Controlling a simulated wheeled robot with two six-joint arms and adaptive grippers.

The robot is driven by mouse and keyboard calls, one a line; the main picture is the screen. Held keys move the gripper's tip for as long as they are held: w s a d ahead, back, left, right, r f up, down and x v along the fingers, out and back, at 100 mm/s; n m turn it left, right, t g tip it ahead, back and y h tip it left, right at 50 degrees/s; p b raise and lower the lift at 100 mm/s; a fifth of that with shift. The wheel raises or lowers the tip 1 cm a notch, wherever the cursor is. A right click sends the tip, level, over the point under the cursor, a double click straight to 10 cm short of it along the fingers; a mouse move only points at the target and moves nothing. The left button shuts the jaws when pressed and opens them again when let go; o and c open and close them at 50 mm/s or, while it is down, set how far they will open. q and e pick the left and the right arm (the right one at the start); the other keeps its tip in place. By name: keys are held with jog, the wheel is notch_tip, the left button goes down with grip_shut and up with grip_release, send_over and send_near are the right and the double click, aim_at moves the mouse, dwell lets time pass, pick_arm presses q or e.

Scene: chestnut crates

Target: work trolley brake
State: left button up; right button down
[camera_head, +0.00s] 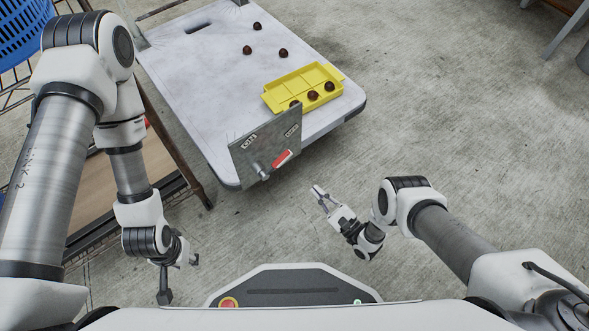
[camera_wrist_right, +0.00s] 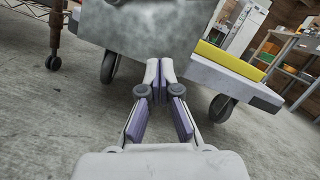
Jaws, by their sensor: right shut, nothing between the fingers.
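The white work trolley (camera_head: 190,75) stands ahead with a grey metal plate (camera_head: 240,160) upright at its near edge. The brake lever has a red grip (camera_head: 282,159), slanting up to the right from a metal pivot on the plate. Two small labels on the plate are too small to read. My right gripper (camera_head: 318,191) is shut and empty, apart from the plate, to the lower right of the lever. In the right wrist view, its fingers (camera_wrist_right: 160,70) point toward the plate (camera_wrist_right: 150,25); the red grip is not visible there. My left gripper (camera_head: 181,263) hangs at lower left; its fingers are unclear.
A yellow divided tray (camera_head: 290,84) with several chestnuts lies on the trolley; loose chestnuts (camera_head: 283,53) lie behind it. Trolley wheels (camera_wrist_right: 222,107) show below. A wooden-shelved rack (camera_head: 165,155) and blue basket (camera_head: 25,25) stand left.

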aim_at(276, 165)
jog(key=w+a+r, duration=0.5)
jog(key=w+a, duration=0.1)
jog(key=a, duration=0.2)
jog(key=shift+r+b, duration=0.4)
jog(key=shift+b, duration=0.05)
jog(key=shift+w+d, duration=0.1)
jog(key=shift+w, duration=0.1)
